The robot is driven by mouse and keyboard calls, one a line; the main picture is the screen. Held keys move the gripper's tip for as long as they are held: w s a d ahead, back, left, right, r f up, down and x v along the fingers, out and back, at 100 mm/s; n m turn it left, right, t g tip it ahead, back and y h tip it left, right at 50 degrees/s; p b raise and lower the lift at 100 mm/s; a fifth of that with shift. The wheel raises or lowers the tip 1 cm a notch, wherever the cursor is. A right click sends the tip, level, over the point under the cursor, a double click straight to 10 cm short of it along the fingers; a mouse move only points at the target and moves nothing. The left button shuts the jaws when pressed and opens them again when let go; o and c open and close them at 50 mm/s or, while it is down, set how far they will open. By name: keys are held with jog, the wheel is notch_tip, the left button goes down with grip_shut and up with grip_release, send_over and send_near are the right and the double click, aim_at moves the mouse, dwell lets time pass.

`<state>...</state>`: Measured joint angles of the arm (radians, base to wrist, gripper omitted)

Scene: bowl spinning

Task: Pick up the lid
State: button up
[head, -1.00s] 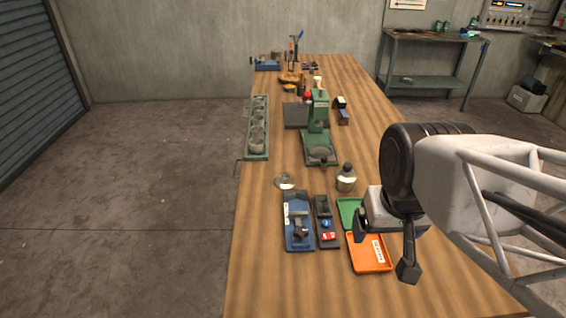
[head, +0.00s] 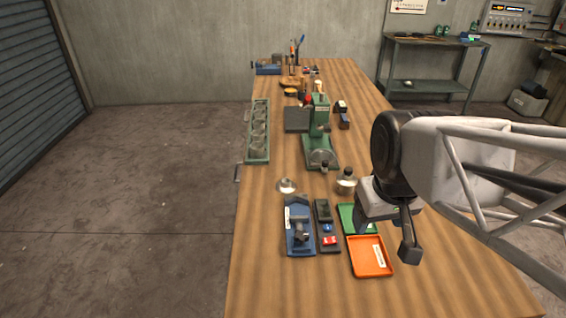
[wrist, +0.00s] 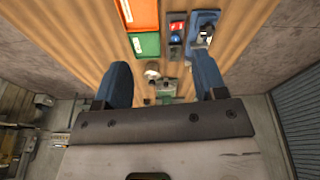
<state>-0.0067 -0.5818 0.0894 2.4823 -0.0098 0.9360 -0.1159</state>
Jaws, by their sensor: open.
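A small shiny round piece with a raised centre (head: 286,186) lies on the wooden bench in the head view; it looks like the lid, but it is too small to be sure. A metal pot with a dark top (head: 346,183) stands to its right. A round clear or metal disc (head: 319,157) sits on the base of the green machine (head: 318,120). My gripper (head: 388,228) is open and empty, above the bench beside the trays, to the right of these pieces. In the wrist view, my gripper's two blue fingers (wrist: 162,65) are wide apart with nothing between them.
A green tray (head: 347,212) and an orange tray (head: 370,257) lie near my gripper. A blue fixture (head: 299,238) and a dark holder with small parts (head: 327,238) lie left of them. A green rack (head: 258,125) lines the left edge.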

jog(key=w+a+n, duration=0.3)
jog(key=w+n, duration=0.4)
jog(key=w, duration=0.5)
jog(key=n+g, duration=0.2)
jog(key=n, duration=1.3)
send_near(287, 182)
jog(key=shift+w+a+f, duration=0.2)
jog(key=shift+w+f, duration=0.15)
jog(key=shift+f, duration=0.05)
jog(key=shift+f, duration=1.35)
jog(key=shift+s+d+f, duration=0.1)
jog(key=shift+f, duration=1.15)
jog(key=shift+s+d+f, duration=0.1)
jog(key=shift+f, duration=1.2)
